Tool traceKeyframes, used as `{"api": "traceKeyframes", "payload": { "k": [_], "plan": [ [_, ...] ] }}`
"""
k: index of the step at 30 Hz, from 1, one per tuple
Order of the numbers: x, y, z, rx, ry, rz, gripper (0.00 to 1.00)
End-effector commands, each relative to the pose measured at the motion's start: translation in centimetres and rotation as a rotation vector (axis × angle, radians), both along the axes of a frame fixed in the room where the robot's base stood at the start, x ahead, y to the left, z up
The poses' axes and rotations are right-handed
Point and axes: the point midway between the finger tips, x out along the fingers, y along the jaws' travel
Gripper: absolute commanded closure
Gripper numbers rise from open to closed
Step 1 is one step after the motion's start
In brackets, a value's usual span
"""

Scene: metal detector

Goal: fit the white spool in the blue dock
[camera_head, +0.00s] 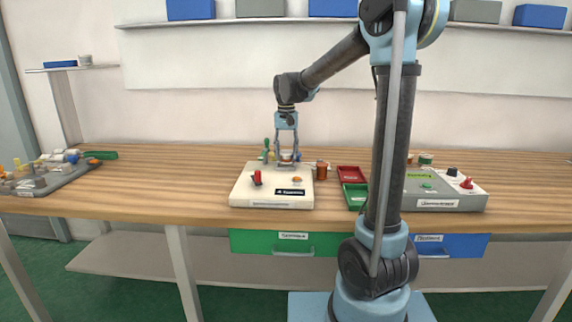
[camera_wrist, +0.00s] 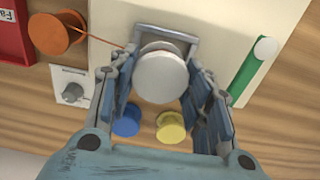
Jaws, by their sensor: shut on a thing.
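My gripper (camera_wrist: 161,68) points down with its fingers on both sides of the white spool (camera_wrist: 160,79), shut on it. In the head view my gripper (camera_head: 287,160) is at the back edge of the white detector board (camera_head: 245,189). In the wrist view a grey bracket (camera_wrist: 196,44) shows partly behind the spool. A round blue piece (camera_wrist: 127,121) and a round yellow piece (camera_wrist: 171,128) are beyond the board's edge. I cannot tell whether the blue piece is the blue dock. The spool's underside is hidden.
A copper-coloured spool (camera_wrist: 55,35) stands beside the board, with a thin orange line running toward the bracket. Red (camera_head: 351,173) and green (camera_head: 356,195) trays are to the right. A grey panel (camera_head: 440,200) stands farther right.

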Motion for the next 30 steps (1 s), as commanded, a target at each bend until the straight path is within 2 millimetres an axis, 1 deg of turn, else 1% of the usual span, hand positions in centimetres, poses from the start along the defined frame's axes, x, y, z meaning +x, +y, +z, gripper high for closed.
{"api": "traceKeyframes", "payload": {
  "k": [15,30],
  "plan": [
    [0.0,0.1,2.4,0.0,0.0,0.0,0.74],
    [0.0,0.1,2.5,0.0,0.0,0.0,0.74]
  ]
}}
